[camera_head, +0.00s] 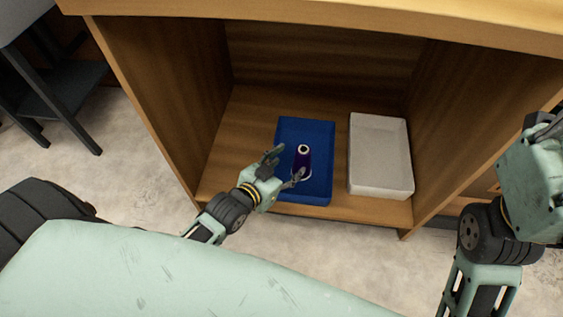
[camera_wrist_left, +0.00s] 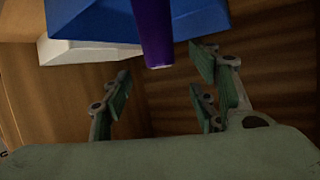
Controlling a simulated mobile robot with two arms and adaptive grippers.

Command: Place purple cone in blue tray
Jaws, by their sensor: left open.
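The purple cone (camera_head: 304,162) stands upright within the outline of the blue tray (camera_head: 318,131) in the head view. My left gripper (camera_head: 284,168) is open, with its fingers beside the cone's left and near side. In the left wrist view the cone (camera_wrist_left: 152,30) is just past the spread fingers (camera_wrist_left: 160,88), with the blue tray (camera_wrist_left: 205,18) behind it. The cone appears clear of the fingers there. Whether its base rests on the tray floor is hard to see. My right arm (camera_head: 528,180) is at the right edge; its fingers cannot be made out.
A white tray (camera_head: 380,156) stands to the right of the blue tray, and also shows in the wrist view (camera_wrist_left: 92,53). Both are inside a wooden cabinet (camera_head: 165,90) with side walls and a top edge. A dark stool (camera_head: 50,95) stands at the left.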

